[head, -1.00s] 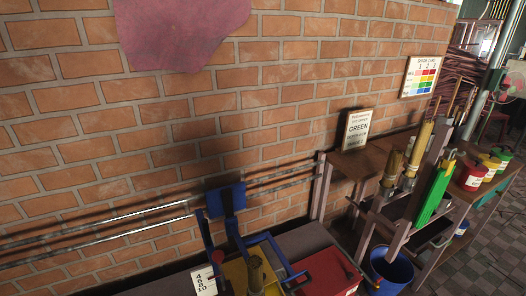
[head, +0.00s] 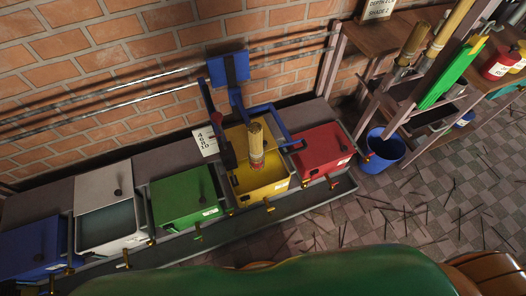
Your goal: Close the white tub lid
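The white tub (head: 108,245) stands in the row of tubs at the left of the head view, between a blue tub and a green tub. Its pale lid (head: 98,184), with a dark knob (head: 118,193), sits at the back of the tub and leaves the front part open. The grey-blue inside (head: 107,222) shows there. I cannot tell whether the lid is tilted up or slid back. Neither of my grippers is in view.
A blue tub (head: 30,245), a green tub (head: 183,196), a yellow tub (head: 265,185) and a red tub (head: 322,147) share the bench. A blue press frame (head: 230,68) rises by the yellow tub. A blue bucket (head: 383,150) stands on the floor at right, where thin sticks lie scattered.

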